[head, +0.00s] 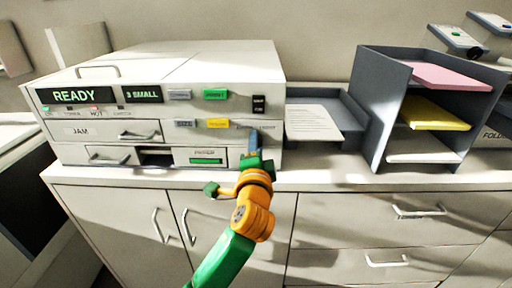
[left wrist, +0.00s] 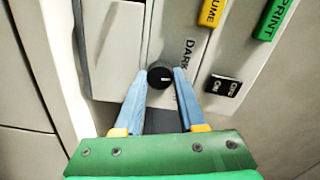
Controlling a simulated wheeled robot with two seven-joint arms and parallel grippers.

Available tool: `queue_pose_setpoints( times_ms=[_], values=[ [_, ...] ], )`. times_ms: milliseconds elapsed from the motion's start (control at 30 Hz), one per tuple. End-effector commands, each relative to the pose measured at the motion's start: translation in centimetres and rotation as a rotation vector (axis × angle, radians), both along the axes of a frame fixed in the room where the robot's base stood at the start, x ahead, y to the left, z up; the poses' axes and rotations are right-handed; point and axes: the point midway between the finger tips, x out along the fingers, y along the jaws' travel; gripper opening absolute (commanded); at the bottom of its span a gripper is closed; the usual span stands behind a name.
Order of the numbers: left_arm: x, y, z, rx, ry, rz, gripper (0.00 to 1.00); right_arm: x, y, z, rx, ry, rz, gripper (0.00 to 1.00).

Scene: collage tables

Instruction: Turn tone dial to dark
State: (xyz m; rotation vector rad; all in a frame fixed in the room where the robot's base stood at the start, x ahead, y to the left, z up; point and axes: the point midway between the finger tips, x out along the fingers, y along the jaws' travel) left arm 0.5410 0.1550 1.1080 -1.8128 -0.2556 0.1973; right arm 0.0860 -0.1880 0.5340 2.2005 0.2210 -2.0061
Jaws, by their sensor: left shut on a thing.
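The tone dial (left wrist: 160,76) is a small round black knob with a short white mark pointing right in the left wrist view. The word DARK (left wrist: 188,53) is printed beside it, partly covered by a finger. My left gripper (left wrist: 161,75) has its two blue fingers around the dial, one on each side, and is shut on it. In the head view my left gripper (head: 254,146) reaches the right part of the front of the white printer (head: 180,60), and it hides the dial there. The printer's display reads READY. My right gripper is not in view.
A green PRINT button (left wrist: 275,17), a yellow RESUME button (left wrist: 211,12) and a black ON/OFF switch (left wrist: 222,86) are near the dial. A grey output tray (head: 351,115) and a paper rack (head: 379,120) stand right of the printer. White cabinets (head: 340,225) are below.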

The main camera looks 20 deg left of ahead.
Motion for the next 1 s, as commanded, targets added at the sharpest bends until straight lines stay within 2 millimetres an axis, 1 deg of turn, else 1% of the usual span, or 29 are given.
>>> queue_pose_setpoints(
  times_ms=[200, 500, 700, 1000],
  values=[
    [0.0, -0.1, -0.1, -0.196, -0.055, -0.001, 0.00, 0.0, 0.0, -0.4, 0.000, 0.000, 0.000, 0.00],
    [0.0, 0.0, -0.1, -0.439, -0.125, 0.000, 0.00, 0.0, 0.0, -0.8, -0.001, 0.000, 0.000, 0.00],
    [0.0, 0.0, 0.0, -0.558, -0.159, 0.000, 0.00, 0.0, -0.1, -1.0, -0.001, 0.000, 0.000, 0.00],
    [0.0, 0.0, 0.1, -0.654, -0.189, -0.001, 0.00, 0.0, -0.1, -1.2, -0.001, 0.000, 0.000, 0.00]
  ],
)
